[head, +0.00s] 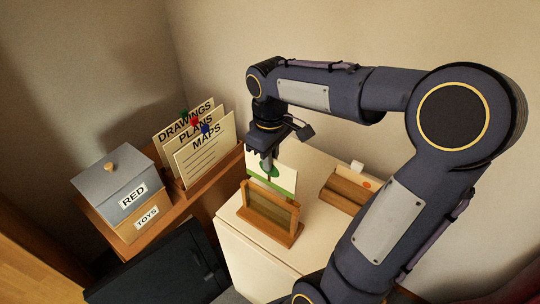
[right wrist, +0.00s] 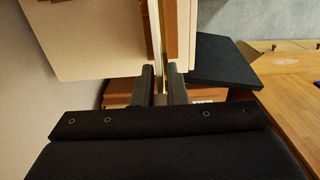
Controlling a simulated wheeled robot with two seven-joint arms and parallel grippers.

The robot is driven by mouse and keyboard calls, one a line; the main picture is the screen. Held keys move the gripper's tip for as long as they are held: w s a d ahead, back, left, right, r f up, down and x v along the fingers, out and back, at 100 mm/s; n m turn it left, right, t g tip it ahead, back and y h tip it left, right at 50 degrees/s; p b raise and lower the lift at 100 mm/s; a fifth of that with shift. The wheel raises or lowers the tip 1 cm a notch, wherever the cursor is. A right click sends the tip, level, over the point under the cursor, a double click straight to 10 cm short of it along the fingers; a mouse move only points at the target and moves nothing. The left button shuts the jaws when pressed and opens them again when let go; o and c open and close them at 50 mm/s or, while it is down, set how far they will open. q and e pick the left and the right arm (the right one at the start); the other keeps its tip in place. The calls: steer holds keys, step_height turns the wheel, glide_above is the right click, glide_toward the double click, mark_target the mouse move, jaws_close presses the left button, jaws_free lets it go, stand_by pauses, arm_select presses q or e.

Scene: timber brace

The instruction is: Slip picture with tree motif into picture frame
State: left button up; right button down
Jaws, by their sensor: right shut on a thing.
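The picture with the tree motif (head: 288,180) is a pale card with a green tree and a green band near its lower part. My right gripper (head: 268,167) is shut on its upper part and holds it upright. The wooden picture frame (head: 271,234) stands on the white cabinet. The card is at the frame's top, its lower part overlapped by the frame; I cannot tell whether it sits in the slot or behind it. In the right wrist view the card (right wrist: 156,30) shows edge-on beyond the fingers (right wrist: 160,92). My left gripper is not in view.
A wooden holder (head: 345,193) with a card with an orange spot lies right of the frame on the white cabinet (head: 232,231). At left stand the boxes RED (head: 128,193) and TOYS (head: 146,218), and a rack of cards, MAPS (head: 207,152) foremost.

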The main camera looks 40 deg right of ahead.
steer(key=shift+f+b, duration=1.1)
steer(key=shift+f, duration=0.7)
steer(key=shift+f, duration=0.1)
steer(key=shift+p, duration=0.3)
steer(key=shift+f, duration=0.2)
stand_by(0.3)
step_height(320, 180, down, 8)
steer(key=b, duration=0.6)
stand_by(1.7)
steer(key=c, duration=1.4)
jaws_free()
steer(key=shift+o, duration=0.2)
steer(key=o, duration=0.4)
steer(key=shift+s+a+f, duration=0.1)
steer(key=shift+s, duration=0.05)
